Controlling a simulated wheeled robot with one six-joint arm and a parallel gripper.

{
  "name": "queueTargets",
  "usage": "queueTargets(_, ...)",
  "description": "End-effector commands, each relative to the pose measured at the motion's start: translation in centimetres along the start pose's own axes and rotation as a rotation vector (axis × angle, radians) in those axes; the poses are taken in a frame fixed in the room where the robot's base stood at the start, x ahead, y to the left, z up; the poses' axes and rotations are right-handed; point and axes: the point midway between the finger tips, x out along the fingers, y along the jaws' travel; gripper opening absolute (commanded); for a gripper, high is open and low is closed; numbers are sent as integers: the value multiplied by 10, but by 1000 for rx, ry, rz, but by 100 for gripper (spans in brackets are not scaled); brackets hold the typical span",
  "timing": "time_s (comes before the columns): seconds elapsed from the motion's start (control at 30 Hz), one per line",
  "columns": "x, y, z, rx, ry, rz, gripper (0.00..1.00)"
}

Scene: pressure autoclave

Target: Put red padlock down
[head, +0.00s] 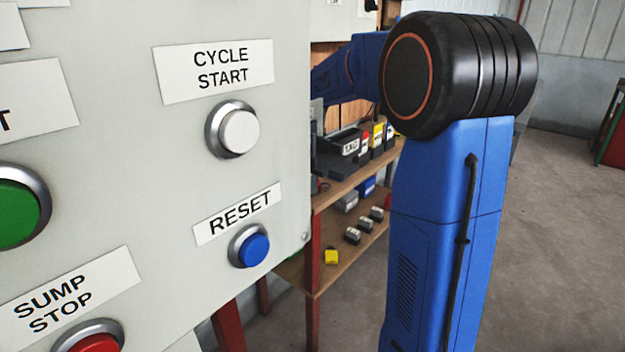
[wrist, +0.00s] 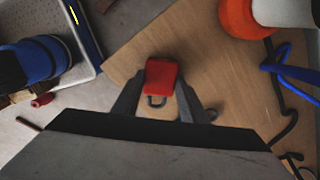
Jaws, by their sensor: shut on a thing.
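The red padlock (wrist: 161,76) is in the upper middle of the wrist view, with its dark shackle pointing toward the bottom of the picture. My gripper (wrist: 160,92) is shut on it, one dark finger on each side. Below it is a brown wooden board (wrist: 203,64); I cannot tell whether the padlock touches the board or hangs above it. In the head view neither my gripper nor the padlock shows; the far part of my arm passes behind the grey control panel (head: 140,140).
In the wrist view, a grey tray (wrist: 90,62) and a blue-and-black object (wrist: 38,60) are at the left. An orange-and-white object (wrist: 245,18) and a blue cable (wrist: 285,72) are at the right. The head view shows wooden shelves (head: 345,248) with small boxes behind the panel.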

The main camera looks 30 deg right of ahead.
Motion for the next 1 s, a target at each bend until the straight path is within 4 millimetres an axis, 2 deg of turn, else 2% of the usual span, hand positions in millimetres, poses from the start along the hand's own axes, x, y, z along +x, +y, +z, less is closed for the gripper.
queueTargets(0.07, 2, 0, 0, 0, 0, 1, 13)
queueTargets(0.1, 2, 0, 0, 0, 0, 1, 41)
queueTargets(0.17, 2, 0, 0, 0, 0, 0, 55)
queueTargets(0.2, 2, 0, 0, 0, 0, 0, 57)
queueTargets(0.57, -2, 0, 0, 0, 0, -1, 57)
queueTargets(0.77, -29, 0, 0, 0, -1, -3, 57)
queueTargets(1.0, -76, -1, 0, 0, -1, -2, 57)
